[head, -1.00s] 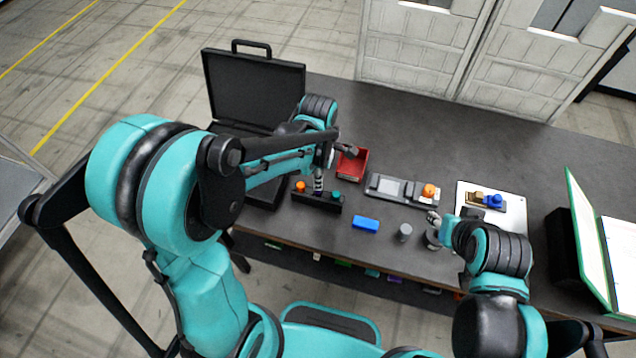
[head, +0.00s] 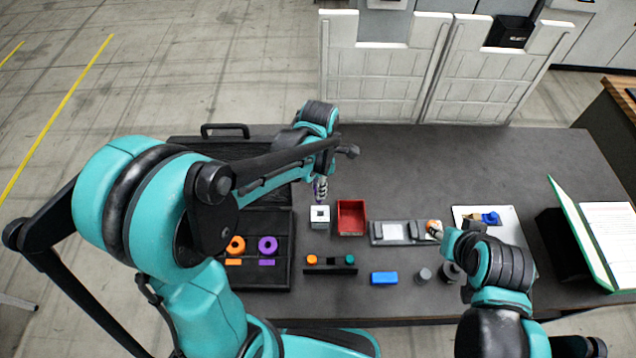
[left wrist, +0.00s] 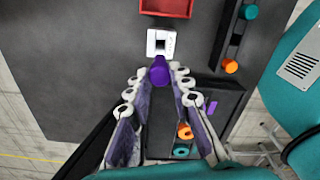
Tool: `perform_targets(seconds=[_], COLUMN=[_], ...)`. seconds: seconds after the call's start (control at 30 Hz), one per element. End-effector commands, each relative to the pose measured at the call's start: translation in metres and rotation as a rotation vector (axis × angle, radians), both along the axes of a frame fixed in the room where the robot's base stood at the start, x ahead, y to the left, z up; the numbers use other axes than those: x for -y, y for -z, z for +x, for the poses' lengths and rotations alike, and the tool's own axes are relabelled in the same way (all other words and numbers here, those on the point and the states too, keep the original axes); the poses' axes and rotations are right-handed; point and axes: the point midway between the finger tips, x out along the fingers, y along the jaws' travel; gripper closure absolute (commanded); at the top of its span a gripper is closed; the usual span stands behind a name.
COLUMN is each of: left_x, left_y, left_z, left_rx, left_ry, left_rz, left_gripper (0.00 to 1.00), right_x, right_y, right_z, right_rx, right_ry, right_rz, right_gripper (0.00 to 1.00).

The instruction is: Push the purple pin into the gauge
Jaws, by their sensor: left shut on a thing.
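My left gripper (head: 320,190) is shut on the purple pin (left wrist: 159,74), whose rounded purple top shows between the fingertips in the left wrist view. The gauge is a small white block (head: 319,217) with a dark square opening in its top; it also shows in the left wrist view (left wrist: 152,43). The pin is beside the opening in the wrist picture, and in the head view the gripper is just behind and above the block. I cannot tell whether pin and gauge touch. My right gripper (head: 436,231) is by a grey fixture; its fingers are too small to read.
A red bin (head: 351,218) stands right of the gauge. A black rack (head: 331,271) with orange and teal pins lies in front. The open black case (head: 285,281) holds orange and purple rings. A blue block (head: 384,278) lies farther right. The table's back is clear.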

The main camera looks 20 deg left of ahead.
Motion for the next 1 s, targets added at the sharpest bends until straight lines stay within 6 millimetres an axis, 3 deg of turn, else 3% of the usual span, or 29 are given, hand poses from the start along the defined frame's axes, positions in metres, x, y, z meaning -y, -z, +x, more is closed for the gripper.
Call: perform_targets(seconds=[0.27, 0.73, 1.0], left_x=[0.000, 0.000, 0.000], left_y=[0.011, 0.055, 0.061], left_z=[0.000, 0.000, 0.000], left_rx=[0.000, 0.000, 0.000], left_ry=[-0.009, -0.007, -0.007], left_rz=[0.000, 0.000, 0.000], left_gripper=[1.00, 1.00, 1.00], right_x=[0.000, 0.000, 0.000], right_y=[0.008, 0.042, 0.047], right_z=[0.000, 0.000, 0.000], right_rx=[0.000, 0.000, 0.000], right_ry=[-0.001, 0.000, 0.000], right_rz=[-0.001, 0.000, 0.000], right_gripper=[0.60, 0.60, 0.60])
